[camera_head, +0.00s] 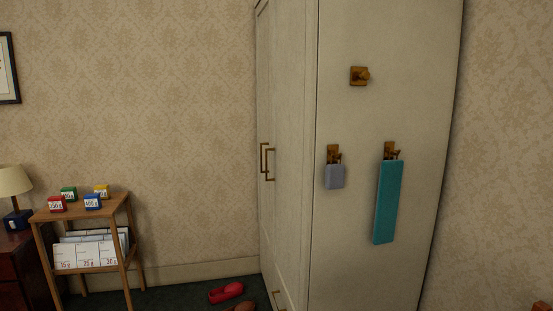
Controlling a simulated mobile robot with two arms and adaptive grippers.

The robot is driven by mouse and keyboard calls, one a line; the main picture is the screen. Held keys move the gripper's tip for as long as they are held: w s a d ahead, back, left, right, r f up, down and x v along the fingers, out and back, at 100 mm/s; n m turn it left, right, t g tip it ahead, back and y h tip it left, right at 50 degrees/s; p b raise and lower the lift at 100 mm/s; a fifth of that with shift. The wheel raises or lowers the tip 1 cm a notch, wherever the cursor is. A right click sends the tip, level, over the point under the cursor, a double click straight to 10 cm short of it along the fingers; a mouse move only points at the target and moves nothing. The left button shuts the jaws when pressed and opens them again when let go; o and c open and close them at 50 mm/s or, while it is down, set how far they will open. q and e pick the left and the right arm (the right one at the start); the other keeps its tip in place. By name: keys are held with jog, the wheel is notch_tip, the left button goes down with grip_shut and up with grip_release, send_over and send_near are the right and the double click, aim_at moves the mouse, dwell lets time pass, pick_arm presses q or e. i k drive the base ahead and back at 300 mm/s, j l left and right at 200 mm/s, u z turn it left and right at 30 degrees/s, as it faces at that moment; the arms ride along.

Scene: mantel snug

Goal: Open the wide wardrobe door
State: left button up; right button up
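A tall cream wardrobe (383,275) stands right of the middle, with its plain side panel facing me. Its front, with the doors (290,115), shows at a steep angle on the left. Two brass bar handles (266,160) sit close together at mid height on the doors. The doors look shut. Which door is the wide one I cannot tell from this angle. Neither of my grippers shows.
Brass hooks on the side panel hold a grey-blue block (334,177) and a long teal piece (387,202); one hook (359,76) is empty. Red shoes (226,292) lie on the floor before the wardrobe. A small wooden table (83,211) with several coloured boxes stands left.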

aim_at(295, 37)
jog(key=i+j+z, duration=0.1)
jog(key=i, duration=0.7)
jog(key=i+j, duration=0.2)
jog(key=i, duration=0.6)
jog(key=l+z, duration=0.05)
